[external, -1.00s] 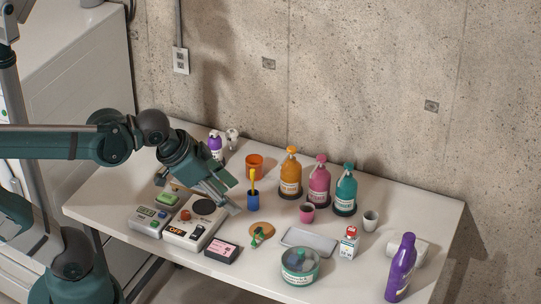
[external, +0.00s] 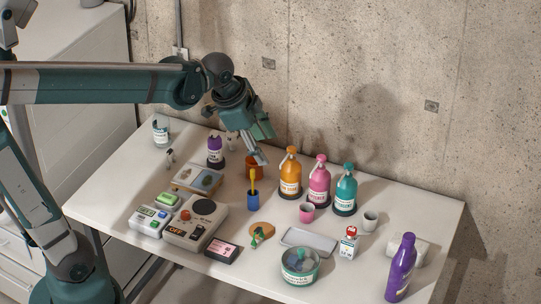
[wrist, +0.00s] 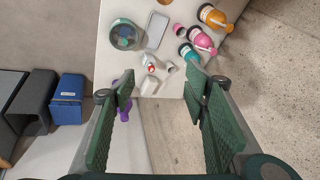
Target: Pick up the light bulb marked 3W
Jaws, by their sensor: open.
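No marking that reads 3W is legible in either view. A small pale bulb-like object (external: 230,143) stands at the back of the white table, behind the purple-capped bottle. Another small dark-and-white object (external: 169,156) stands further left; I cannot tell whether either is the bulb.
Orange, pink and teal bottles (external: 345,192) stand right of my gripper. The purple-capped bottle (external: 215,152) stands left. The concrete wall is close behind.

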